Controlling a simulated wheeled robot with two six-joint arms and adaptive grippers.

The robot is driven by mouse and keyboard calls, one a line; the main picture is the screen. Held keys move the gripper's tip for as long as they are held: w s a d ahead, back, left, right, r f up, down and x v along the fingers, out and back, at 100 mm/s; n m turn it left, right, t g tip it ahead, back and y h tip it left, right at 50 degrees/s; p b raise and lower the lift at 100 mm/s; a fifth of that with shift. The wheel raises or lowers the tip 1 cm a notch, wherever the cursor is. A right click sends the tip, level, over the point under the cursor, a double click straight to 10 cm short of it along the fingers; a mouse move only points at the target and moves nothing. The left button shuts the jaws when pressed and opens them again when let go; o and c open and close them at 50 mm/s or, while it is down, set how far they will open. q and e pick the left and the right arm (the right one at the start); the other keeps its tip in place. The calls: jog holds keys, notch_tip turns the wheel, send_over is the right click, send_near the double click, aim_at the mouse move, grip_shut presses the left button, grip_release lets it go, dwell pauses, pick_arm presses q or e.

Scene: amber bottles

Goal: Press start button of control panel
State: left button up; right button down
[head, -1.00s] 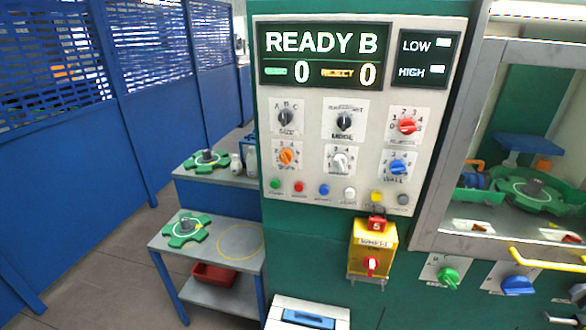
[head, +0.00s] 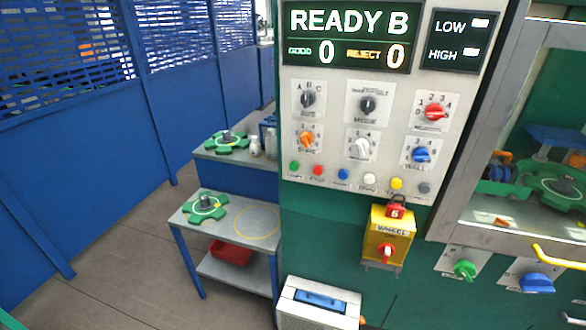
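The control panel (head: 385,130) is a light grey plate on a green machine, upright in the middle of the head view. Its display (head: 345,36) reads READY B with two zeros. Below the knobs runs a row of small round buttons. The green button (head: 294,167) is at the row's left end, with a label under it too small to read surely. The red button (head: 318,170) and blue button (head: 343,174) sit to its right, then white, yellow and grey ones. Neither of my grippers is in view.
A yellow box with a red switch (head: 386,252) hangs below the panel. A grey table (head: 262,212) with a green part stands left of the machine. A white case (head: 318,304) is at the bottom. A framed window (head: 470,190) is at right. Floor at left is clear.

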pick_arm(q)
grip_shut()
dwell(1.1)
